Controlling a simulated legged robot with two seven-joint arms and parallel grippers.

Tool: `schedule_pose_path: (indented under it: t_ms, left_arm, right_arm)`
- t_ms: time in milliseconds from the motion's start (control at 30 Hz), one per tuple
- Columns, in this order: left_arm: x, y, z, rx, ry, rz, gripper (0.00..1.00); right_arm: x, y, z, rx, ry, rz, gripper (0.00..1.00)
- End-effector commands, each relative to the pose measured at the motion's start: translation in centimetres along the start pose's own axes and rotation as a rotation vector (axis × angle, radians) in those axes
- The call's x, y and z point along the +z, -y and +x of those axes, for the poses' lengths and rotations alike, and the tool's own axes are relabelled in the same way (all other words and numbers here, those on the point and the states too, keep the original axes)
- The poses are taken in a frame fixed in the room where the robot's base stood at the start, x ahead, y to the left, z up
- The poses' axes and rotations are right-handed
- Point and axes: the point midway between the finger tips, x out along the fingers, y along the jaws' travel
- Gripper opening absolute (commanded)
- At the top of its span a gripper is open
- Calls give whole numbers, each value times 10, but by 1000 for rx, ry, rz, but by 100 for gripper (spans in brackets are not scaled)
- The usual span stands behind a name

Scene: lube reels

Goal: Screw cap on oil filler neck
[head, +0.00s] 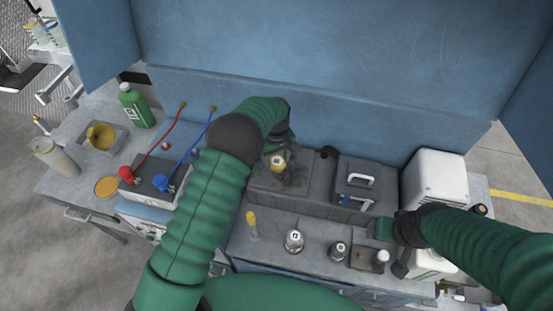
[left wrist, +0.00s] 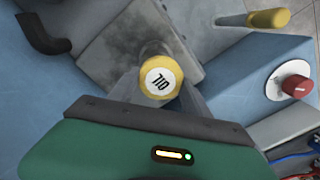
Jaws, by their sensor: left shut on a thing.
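In the left wrist view the cap (left wrist: 160,82) sits between the two grey fingers, above the grey block top (left wrist: 150,35).
A grey box with a white handle (head: 358,181) stands right of the block. Red (head: 126,174) and blue (head: 164,184) fittings with hoses are at the left. Several small cans, including one can (head: 294,240), stand along the front. A blue wall (head: 320,70) closes the back.

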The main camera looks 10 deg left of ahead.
Motion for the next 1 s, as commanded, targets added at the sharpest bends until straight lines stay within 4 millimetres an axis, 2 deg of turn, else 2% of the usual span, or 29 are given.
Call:
schedule_pose_path:
  t_ms: [500, 1000]
  left_arm:
    - [4, -11, -2, 3, -4, 0, 10]
    - [6, -11, -3, 3, -4, 0, 10]
  right_arm:
    - [0, 0, 2, 0, 0, 0, 61]
    - [0, 0, 1, 0, 0, 0, 61]
